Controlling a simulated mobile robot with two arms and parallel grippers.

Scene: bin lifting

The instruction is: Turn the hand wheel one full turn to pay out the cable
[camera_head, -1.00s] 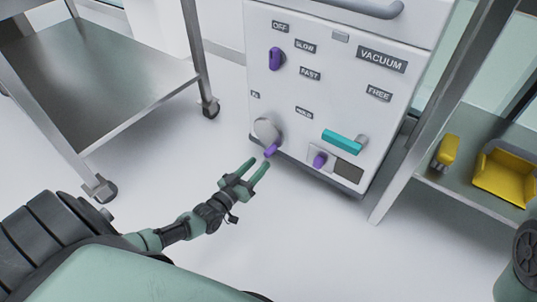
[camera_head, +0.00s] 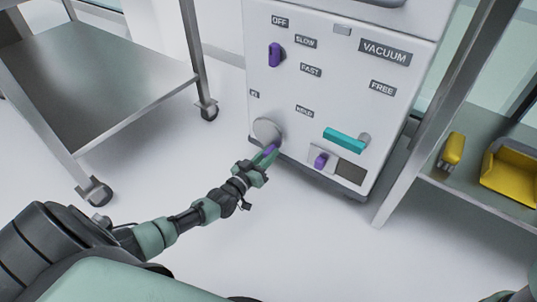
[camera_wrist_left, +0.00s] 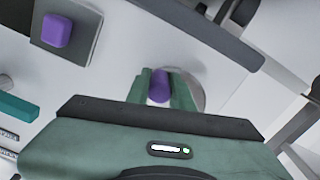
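The hand wheel (camera_head: 267,130) is a round light grey disc low on the left of the white machine's front, with a purple handle (camera_head: 270,149) at its lower edge. My left gripper (camera_head: 266,156) is at this handle. In the left wrist view the purple handle (camera_wrist_left: 159,84) sits between the two green fingers (camera_wrist_left: 162,92), which lie close against both its sides; the grey wheel (camera_wrist_left: 196,92) shows partly behind them.
The white machine (camera_head: 345,90) also carries a purple selector knob (camera_head: 275,55), a teal lever (camera_head: 344,140) and a purple knob (camera_head: 320,160) beside a dark panel. A metal cart (camera_head: 110,90) stands left; a shelf (camera_head: 465,190) with yellow items stands right.

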